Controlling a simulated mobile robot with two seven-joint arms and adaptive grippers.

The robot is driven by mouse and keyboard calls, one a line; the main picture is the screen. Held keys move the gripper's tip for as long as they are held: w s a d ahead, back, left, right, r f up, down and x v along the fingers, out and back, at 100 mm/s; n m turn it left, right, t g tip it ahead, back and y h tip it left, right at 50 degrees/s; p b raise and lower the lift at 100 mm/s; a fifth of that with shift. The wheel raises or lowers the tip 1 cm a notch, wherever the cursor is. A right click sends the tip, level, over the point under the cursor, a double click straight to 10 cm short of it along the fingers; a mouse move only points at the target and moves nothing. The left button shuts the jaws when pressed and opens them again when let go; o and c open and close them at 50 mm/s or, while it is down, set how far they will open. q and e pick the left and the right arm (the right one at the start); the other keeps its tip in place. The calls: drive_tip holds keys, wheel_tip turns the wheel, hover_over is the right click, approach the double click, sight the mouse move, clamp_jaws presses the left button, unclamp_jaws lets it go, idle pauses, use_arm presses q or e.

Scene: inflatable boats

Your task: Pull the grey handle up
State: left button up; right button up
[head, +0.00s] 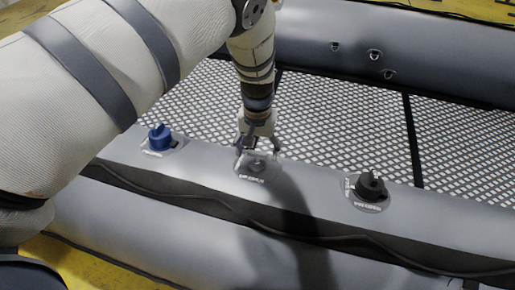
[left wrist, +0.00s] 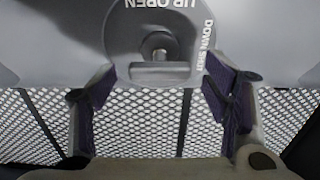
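The grey handle (left wrist: 160,70) is a small bar on a round stem in a round grey plate (left wrist: 120,40) marked "UP OPEN" and "DOWN", the rest of that word being unclear. In the head view the grey handle (head: 257,166) sits in the middle of the boat's near tube, partly behind my gripper. My left gripper (head: 259,147) is just above and behind it, pointing down. In the left wrist view the fingers of my left gripper (left wrist: 160,88) are spread apart, one on each side of the handle's bar, with visible gaps. My right gripper is in neither view.
A blue knob (head: 159,137) stands to the left on the same grey tube (head: 300,188), and a black knob (head: 370,186) to the right. A dark rope (head: 210,202) runs along the tube's near side. The mesh floor (head: 340,120) behind is clear.

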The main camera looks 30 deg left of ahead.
use_arm(q)
clamp_jaws()
drive_tip(key=r, duration=0.1)
drive_tip(key=r+p, duration=0.1)
drive_tip(key=r, duration=0.1)
drive_tip(key=shift+w+r+p, duration=0.15)
drive_tip(key=shift+w+p, duration=0.15)
drive_tip(key=shift+w, duration=0.05)
drive_tip(key=shift+a, duration=0.1)
drive_tip(key=shift+o, duration=0.6)
unclamp_jaws()
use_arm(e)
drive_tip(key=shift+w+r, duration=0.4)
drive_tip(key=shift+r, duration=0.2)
use_arm(q)
wheel_tip(320, 180, up, 12)
